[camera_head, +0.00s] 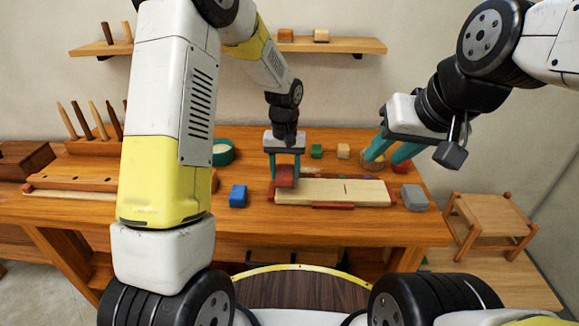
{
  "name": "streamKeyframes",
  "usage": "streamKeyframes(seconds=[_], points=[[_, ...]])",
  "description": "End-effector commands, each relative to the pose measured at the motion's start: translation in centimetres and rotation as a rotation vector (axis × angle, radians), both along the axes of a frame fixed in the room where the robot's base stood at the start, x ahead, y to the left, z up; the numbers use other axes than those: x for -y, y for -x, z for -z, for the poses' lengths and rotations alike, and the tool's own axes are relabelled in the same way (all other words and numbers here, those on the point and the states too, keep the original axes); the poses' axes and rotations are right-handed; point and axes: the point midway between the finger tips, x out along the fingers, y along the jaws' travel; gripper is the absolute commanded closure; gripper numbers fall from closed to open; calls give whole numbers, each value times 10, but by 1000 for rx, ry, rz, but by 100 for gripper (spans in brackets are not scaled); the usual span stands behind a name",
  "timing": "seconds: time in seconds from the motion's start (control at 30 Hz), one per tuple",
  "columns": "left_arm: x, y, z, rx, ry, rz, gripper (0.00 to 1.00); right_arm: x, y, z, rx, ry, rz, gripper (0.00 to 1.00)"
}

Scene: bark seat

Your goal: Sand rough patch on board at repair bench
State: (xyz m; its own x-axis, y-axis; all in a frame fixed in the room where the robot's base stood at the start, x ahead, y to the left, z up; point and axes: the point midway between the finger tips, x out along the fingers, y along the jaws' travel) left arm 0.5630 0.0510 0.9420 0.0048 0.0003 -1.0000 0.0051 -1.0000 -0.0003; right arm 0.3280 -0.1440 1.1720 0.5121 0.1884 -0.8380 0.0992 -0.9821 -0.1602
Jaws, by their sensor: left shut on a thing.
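The pale board (350,193) lies flat on the wooden repair bench (240,222). My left gripper (285,177) points down over the board's left end, its teal fingers shut on a reddish-brown block (286,183), apparently the sanding block. The block is at the board's left end; I cannot tell whether it presses on the surface. A short dark line crosses the board near its middle; I cannot clearly make out a rough patch. My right gripper (386,160) is at the bench's back right, its teal fingers apart, near a small round wooden thing (373,165).
A blue block (238,195) is left of the board, a grey block (414,197) right of it. A green bowl (222,153), a green block (317,151) and a pale block (343,151) stand behind. A peg rack (92,147) is left, a stool (490,216) right.

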Motion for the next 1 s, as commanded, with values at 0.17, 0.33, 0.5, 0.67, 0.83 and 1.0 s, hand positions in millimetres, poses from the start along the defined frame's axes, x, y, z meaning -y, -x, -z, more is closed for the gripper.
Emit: streamKeyframes(seconds=[0.17, 0.33, 0.5, 0.67, 0.83, 1.0], points=[[-3, 2, -14, -3, -1, -3, 94, 0, 0, 0, 1, 0, -1, 64], [-5, 3, -30, -2, 0, -2, 94, 0, 0, 0, 1, 0, -1, 64], [-7, 4, -45, -2, -1, -2, 94, 0, 0, 0, 1, 0, -1, 64], [-9, 5, -54, -3, -1, -2, 94, 0, 0, 0, 1, 0, -1, 64], [-9, 6, -55, -4, -1, -2, 94, 0, 0, 0, 1, 0, -1, 64], [-9, 6, -55, -4, -1, -2, 94, 0, 0, 0, 1, 0, -1, 64]])
